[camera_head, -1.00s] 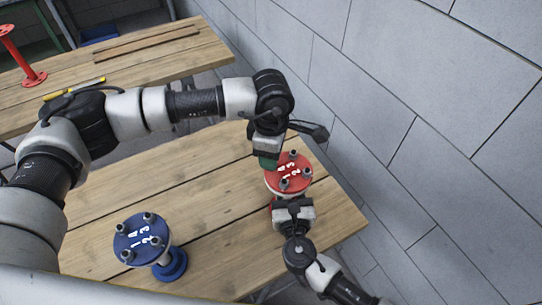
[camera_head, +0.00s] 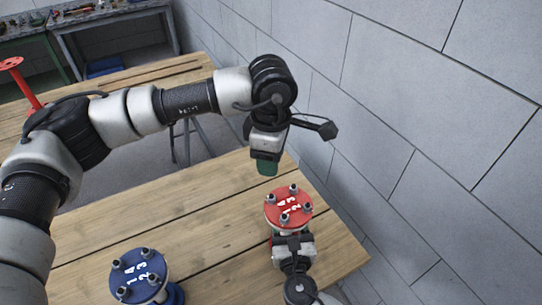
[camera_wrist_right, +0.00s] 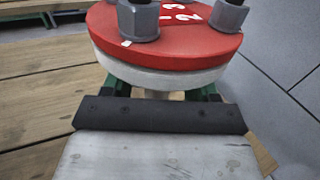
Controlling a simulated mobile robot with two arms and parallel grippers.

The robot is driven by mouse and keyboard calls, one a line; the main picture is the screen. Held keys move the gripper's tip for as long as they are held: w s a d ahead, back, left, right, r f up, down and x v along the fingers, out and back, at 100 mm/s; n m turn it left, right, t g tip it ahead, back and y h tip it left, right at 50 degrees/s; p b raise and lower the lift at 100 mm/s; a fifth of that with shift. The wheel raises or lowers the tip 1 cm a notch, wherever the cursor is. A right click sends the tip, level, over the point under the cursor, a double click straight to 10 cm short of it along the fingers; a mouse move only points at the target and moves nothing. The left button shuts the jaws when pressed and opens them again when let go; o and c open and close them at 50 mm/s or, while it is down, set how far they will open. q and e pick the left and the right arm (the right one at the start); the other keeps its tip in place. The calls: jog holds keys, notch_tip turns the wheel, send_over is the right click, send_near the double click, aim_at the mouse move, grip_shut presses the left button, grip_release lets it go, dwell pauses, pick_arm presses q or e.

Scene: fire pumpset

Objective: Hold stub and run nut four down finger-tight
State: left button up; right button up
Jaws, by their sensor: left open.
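The red-flanged stub (camera_head: 280,209) stands upright near the table's right edge. Several studs with grey nuts (camera_head: 294,188) ring its top face, with white numbers painted beside them. In the right wrist view the red flange (camera_wrist_right: 165,45) shows close up with two large nuts (camera_wrist_right: 138,20). My right gripper (camera_wrist_right: 160,93) has its green fingers either side of the stub's neck, under the flange, and looks shut on it. My left gripper (camera_head: 267,167) points down, open, above and behind the flange, apart from the nuts. Its fingertips look empty.
A blue-flanged stub (camera_head: 138,272) with several nuts stands at the table's front left. The wooden table (camera_head: 190,220) between the stubs is clear. A grey block wall (camera_head: 400,130) rises close on the right. A red stand (camera_head: 14,66) is on another table behind.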

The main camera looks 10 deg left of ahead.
jog(key=shift+o, duration=0.9)
jog(key=s+d, duration=0.2)
jog(key=s, duration=0.9)
jog(key=shift+s+d, duration=0.2)
jog(key=shift+s, duration=0.2)
jog(key=shift+s+d, duration=0.1)
